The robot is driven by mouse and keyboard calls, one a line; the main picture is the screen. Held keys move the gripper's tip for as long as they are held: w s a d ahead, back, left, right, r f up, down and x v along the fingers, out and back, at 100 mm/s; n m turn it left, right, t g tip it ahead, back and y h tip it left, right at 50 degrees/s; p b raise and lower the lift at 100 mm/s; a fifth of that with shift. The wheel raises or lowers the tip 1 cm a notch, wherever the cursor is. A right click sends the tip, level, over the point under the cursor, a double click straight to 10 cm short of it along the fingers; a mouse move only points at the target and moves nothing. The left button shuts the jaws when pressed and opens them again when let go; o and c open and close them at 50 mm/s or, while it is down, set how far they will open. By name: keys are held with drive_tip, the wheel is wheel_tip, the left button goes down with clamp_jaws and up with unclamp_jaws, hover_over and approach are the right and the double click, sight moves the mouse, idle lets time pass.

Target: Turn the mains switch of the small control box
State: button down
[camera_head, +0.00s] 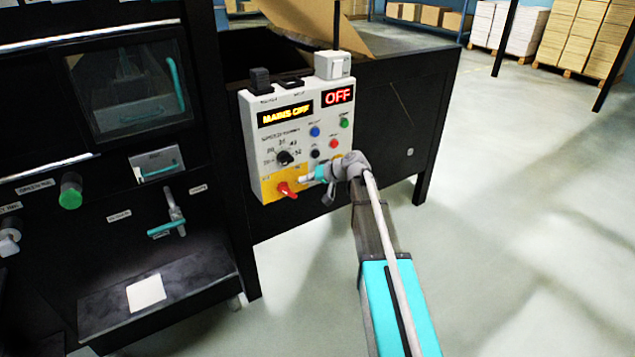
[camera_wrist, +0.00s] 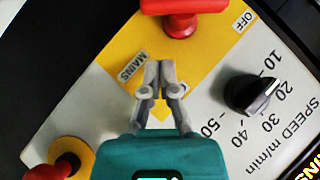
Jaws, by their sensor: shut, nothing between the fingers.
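The small control box (camera_head: 300,135) is a light grey panel on the dark machine, with lit displays reading "MAINS OFF" and "OFF". The mains switch (camera_head: 288,190) is a red handle on a yellow patch at the box's lower left. In the wrist view the red mains switch (camera_wrist: 181,18) is at the top, between the "MAINS" and "OFF" labels, its upper part cut off by the frame. My gripper (camera_head: 304,179) is just right of the switch in the head view. In the wrist view my gripper (camera_wrist: 161,66) is shut and empty, its fingertips below the switch with a visible gap.
A black speed knob (camera_wrist: 247,94) is right of my fingers. A red button on a yellow base (camera_wrist: 66,164) is at lower left, partly hidden by my gripper. Coloured buttons (camera_head: 315,132) sit higher on the box. Open floor (camera_head: 520,200) lies to the right.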

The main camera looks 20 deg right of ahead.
sight(286, 191)
drive_tip(key=shift+s+a+f+b, duration=0.25)
drive_tip(key=shift+a+f+b, duration=0.25)
drive_tip(key=shift+a+f, duration=0.15)
drive_tip(key=shift+s+a+f+b, duration=0.25)
drive_tip(key=shift+a+f+b, duration=0.2)
drive_tip(key=shift+a+f, duration=0.15)
drive_tip(key=shift+a+f, duration=0.1)
drive_tip(key=shift+a, duration=0.05)
